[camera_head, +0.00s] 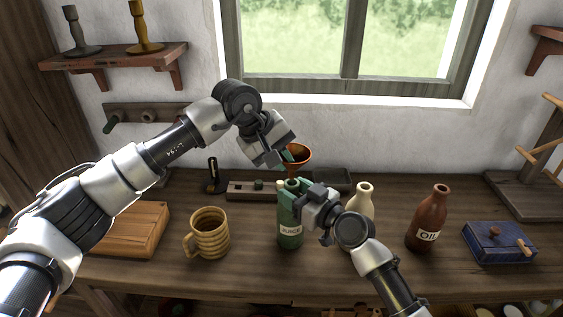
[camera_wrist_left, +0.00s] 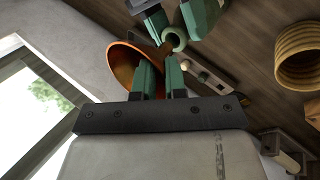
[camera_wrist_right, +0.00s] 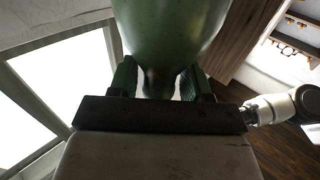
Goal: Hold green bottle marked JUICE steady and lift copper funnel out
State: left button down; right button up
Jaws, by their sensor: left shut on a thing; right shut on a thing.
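The green bottle marked JUICE (camera_head: 290,232) stands upright on the wooden bench. My right gripper (camera_head: 304,204) is shut on its upper part; the right wrist view shows the green bottle (camera_wrist_right: 170,30) between the fingers. The copper funnel (camera_head: 299,153) is above the bottle's mouth, its cone opening upward. My left gripper (camera_head: 286,156) is shut on the funnel's rim. In the left wrist view the funnel (camera_wrist_left: 122,66) lies at the fingers and the bottle's ring-shaped mouth (camera_wrist_left: 174,39) shows beside it. I cannot tell whether the spout's tip is clear of the mouth.
A ribbed yellow mug (camera_head: 209,236) stands left of the bottle, with a wooden box (camera_head: 135,228) further left. A cream bottle (camera_head: 361,202) is close on the right, partly behind my right arm. A brown OIL bottle (camera_head: 428,218) and blue box (camera_head: 497,242) stand further right.

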pick_arm(q)
jog(key=shift+r, duration=0.45)
pick_arm(e)
jog(key=shift+f, duration=0.1)
pick_arm(q)
jog(key=shift+r, duration=0.1)
jog(key=shift+r, duration=1.9)
pick_arm(e)
jog(key=o, duration=1.3)
jog(key=shift+o, duration=0.2)
